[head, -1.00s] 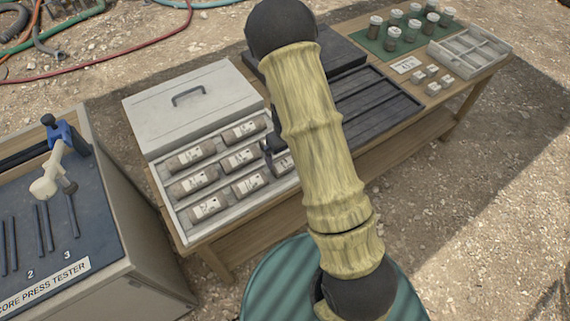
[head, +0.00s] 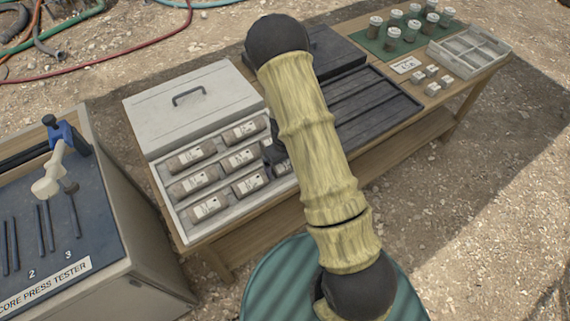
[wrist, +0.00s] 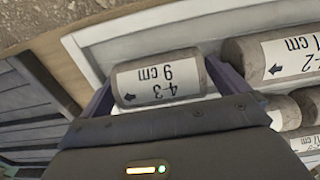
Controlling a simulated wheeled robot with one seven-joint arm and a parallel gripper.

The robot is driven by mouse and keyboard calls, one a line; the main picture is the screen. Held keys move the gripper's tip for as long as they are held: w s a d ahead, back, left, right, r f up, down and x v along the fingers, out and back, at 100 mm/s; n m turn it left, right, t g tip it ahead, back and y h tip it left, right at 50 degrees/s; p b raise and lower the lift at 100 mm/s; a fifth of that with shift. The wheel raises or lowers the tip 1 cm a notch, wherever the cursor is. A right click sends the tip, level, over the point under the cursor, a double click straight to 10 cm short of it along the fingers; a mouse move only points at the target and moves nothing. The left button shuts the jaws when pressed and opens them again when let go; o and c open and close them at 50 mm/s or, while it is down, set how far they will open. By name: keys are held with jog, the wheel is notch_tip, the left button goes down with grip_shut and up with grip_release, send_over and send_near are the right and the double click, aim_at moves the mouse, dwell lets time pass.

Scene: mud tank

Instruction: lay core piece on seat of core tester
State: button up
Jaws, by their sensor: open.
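A grey cylindrical core piece labelled 4-3, 9 cm (wrist: 158,80) lies in the core box in the wrist view. My gripper (wrist: 163,88) is open, with one finger on each side of this piece, near its two ends. I cannot tell whether the fingers touch it. In the head view my arm hides most of the gripper and this piece, at the right side of the open core box (head: 178,222). The core press tester (head: 100,225) stands at the left, with a blue part and a pale lever on top. I cannot make out its seat.
Several other labelled cores (head: 209,207) lie in rows in the box, and a neighbour (wrist: 275,62) is close to my gripper. A black slotted tray (head: 375,110), jars (head: 392,38) and a divided pale tray (head: 470,48) are further right.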

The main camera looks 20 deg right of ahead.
jog(key=shift+w, duration=0.1)
jog(key=c, duration=1.4)
notch_tip(320, 180, up, 10)
jog(key=shift+r, duration=0.1)
jog(key=shift+p, duration=0.3)
jog(key=shift+f+m+p, duration=0.5)
jog(key=shift+f+p, duration=0.2)
jog(key=shift+p, duration=0.1)
jog(key=f+m+p, duration=0.1)
jog(key=f+p, duration=0.1)
jog(key=f, duration=0.1)
jog(key=f+m+p, duration=0.1)
jog(key=f, duration=0.1)
jog(key=shift+s+d+m, duration=0.1)
jog(key=shift+s+m, duration=0.15)
jog(key=shift+m, duration=0.05)
jog(key=shift+r, duration=0.15)
